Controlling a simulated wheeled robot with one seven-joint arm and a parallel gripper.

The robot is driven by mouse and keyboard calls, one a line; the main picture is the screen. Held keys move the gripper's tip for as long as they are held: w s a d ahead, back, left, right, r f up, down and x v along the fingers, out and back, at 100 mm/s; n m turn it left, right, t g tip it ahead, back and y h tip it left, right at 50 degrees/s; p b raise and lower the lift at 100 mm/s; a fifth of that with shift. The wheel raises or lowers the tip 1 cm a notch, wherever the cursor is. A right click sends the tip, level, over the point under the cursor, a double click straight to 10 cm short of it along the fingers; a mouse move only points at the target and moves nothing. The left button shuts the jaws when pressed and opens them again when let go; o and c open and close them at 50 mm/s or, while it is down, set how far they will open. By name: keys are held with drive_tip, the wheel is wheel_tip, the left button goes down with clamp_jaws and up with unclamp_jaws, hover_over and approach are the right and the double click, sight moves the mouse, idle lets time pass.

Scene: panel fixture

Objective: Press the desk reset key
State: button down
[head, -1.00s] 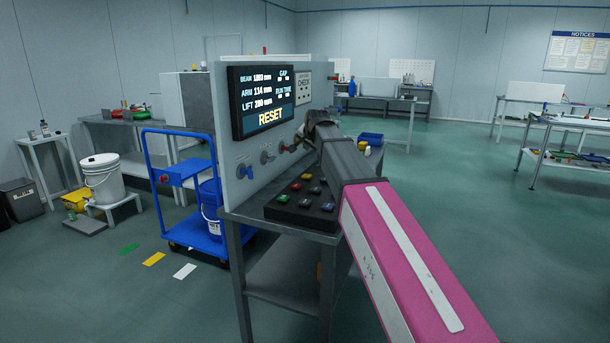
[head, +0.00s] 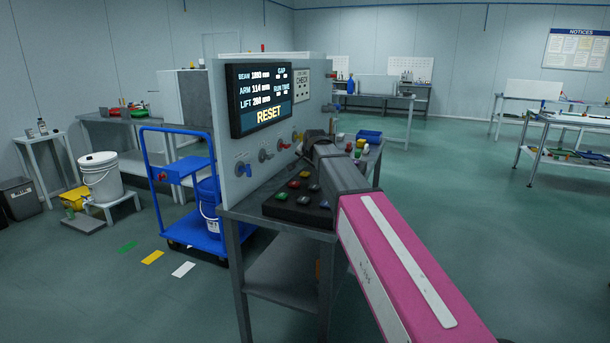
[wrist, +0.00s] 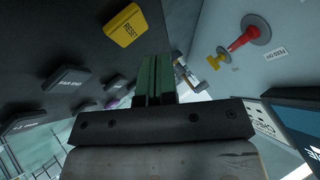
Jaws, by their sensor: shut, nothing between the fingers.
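The reset key (wrist: 125,25) is a yellow key marked RESET on the dark key desk (wrist: 55,32) in the wrist view. In the head view the desk (head: 270,212) is a black block with several coloured keys, in front of the upright panel (head: 226,150). My gripper (wrist: 155,62) has green fingers, shut together and empty. In the wrist view the fingertips lie below and to the right of the reset key in the picture, apart from it. In the head view the dark end of my arm hides the fingers and the desk's far side.
A red knob (wrist: 250,35) and a small yellow part stick out from the panel near my fingers. A screen (head: 260,98) shows RESET in yellow. A blue cart (head: 185,170) stands left of the panel table.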

sight(306, 173)
drive_tip(key=shift+f, duration=0.6)
drive_tip(key=shift+f, duration=0.1)
idle(1.6)
drive_tip(key=shift+f, duration=0.3)
drive_tip(key=shift+f, duration=0.45)
idle(0.8)
drive_tip(key=shift+r, duration=0.9)
drive_tip(key=shift+r, duration=0.1)
drive_tip(key=shift+r, duration=2.4)
